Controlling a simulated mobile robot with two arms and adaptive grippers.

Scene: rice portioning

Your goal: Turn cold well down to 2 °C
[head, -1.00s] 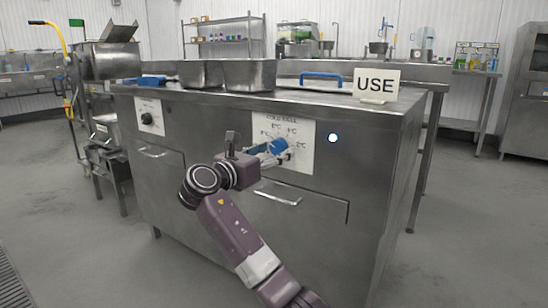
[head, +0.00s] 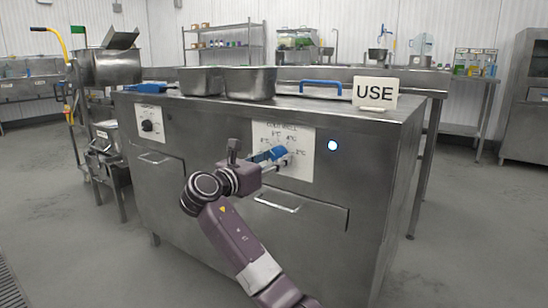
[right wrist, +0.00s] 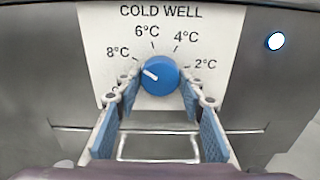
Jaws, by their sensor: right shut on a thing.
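The cold well panel (head: 300,173) is a white plate on the front of the steel counter, marked 8, 6, 4 and 2 °C. It also shows in the right wrist view (right wrist: 215,45). Its round blue knob (right wrist: 160,76) has a white pointer line toward the upper left, at the 8 °C side. My right gripper (head: 277,157) reaches the knob from the front. In the right wrist view its two blue-padded fingers (right wrist: 160,88) are shut on the knob, one at each side. In the head view the fingers partly hide the knob. My left gripper is out of view.
A lit round indicator (head: 333,145) sits right of the panel, and a drawer handle (head: 277,204) lies below it. Another dial (head: 147,126) is at the counter's left. Steel pans (head: 249,83) and a USE sign (head: 375,93) stand on top.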

